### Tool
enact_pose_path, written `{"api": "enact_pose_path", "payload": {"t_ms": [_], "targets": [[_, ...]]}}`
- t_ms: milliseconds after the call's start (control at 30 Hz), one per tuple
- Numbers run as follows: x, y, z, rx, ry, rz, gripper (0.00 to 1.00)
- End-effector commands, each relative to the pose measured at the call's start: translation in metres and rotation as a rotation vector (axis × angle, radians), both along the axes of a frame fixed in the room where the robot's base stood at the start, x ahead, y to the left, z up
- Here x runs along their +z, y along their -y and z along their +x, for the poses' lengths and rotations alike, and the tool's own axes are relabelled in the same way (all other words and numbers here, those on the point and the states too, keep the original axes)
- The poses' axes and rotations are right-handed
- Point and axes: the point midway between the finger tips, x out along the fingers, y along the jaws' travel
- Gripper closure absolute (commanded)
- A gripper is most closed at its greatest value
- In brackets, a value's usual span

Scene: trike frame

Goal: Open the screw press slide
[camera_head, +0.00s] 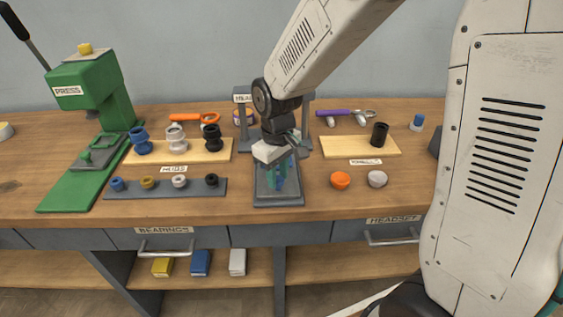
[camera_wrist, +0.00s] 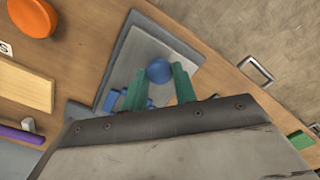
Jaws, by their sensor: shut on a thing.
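The grey screw press (camera_head: 242,120) stands mid-bench, its upright frame partly hidden behind my arm. Its flat grey slide (camera_head: 292,195) reaches forward towards the bench's front edge. In the wrist view the slide (camera_wrist: 138,50) is a pale plate with a darker rim. A round blue knob (camera_wrist: 159,71) is on it. My gripper (camera_head: 278,180) points down over the slide. In the wrist view its green fingers (camera_wrist: 160,80) are shut on the blue knob, one on each side. Another small blue part (camera_wrist: 117,99) shows beside the fingers. In the head view the knob is mostly hidden by the fingers.
A green press (camera_head: 90,95) stands at the left. Wooden boards with cups (camera_head: 178,151) and a black cup (camera_head: 379,134) flank the screw press. A dark strip of small rings (camera_head: 165,187) lies front left. An orange cap (camera_head: 340,180) sits right of the slide.

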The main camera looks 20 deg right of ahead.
Motion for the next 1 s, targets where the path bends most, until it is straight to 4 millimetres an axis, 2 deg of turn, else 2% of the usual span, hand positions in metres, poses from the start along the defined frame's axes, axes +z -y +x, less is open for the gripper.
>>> {"api": "enact_pose_path", "payload": {"t_ms": [133, 500, 533, 600, 867, 1000], "targets": [[0.001, -0.005, -0.005, 0.0, 0.004, 0.002, 1.0], [0.002, -0.001, -0.004, -0.009, 0.009, 0.005, 1.0], [0.002, -0.001, -0.004, -0.009, 0.009, 0.005, 0.64], [0.001, 0.0, -0.004, -0.01, 0.008, 0.004, 0.5], [0.002, 0.003, -0.005, -0.013, 0.004, 0.002, 0.5], [0.013, 0.002, -0.004, -0.011, 0.008, 0.003, 0.5]]}}
